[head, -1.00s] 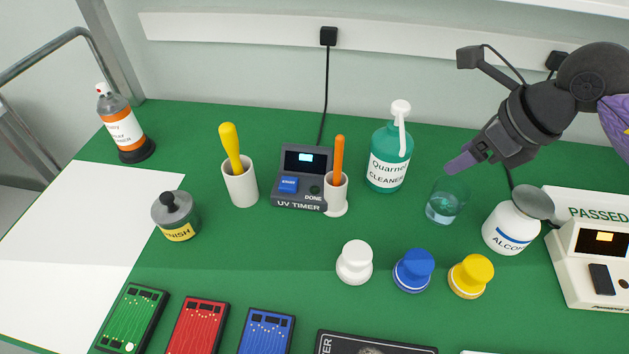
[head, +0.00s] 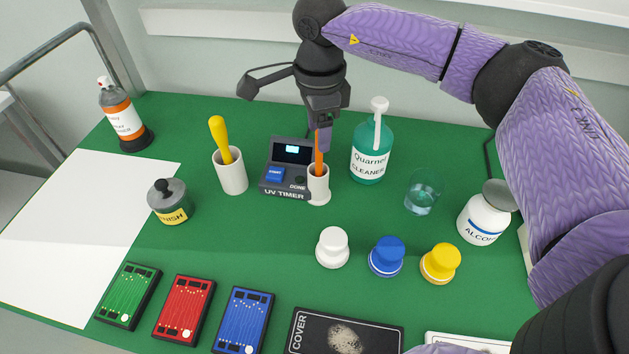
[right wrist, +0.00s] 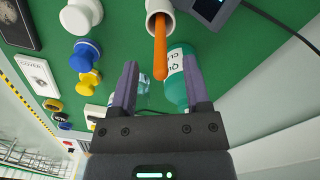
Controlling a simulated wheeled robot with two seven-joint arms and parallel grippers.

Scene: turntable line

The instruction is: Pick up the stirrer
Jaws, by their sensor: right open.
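The orange stick (head: 318,155), which looks like the stirrer, stands upright in a small white holder (head: 318,185) beside the UV timer. My right gripper (head: 321,138) is open and points down at the stick's top. In the right wrist view the orange stick (right wrist: 160,48) shows between the two spread fingers of the right gripper (right wrist: 161,76), with a gap on each side. The white holder (right wrist: 153,6) is at that view's top edge. The stick's upper part is partly hidden by a finger in the head view. My left gripper is not in view.
The UV timer (head: 285,194) is just left of the holder, and the green cleaner bottle (head: 371,150) close on its right. A white cup (head: 232,178) with a yellow handle stands further left. A glass (head: 421,195) and alcohol bottle (head: 482,221) stand right.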

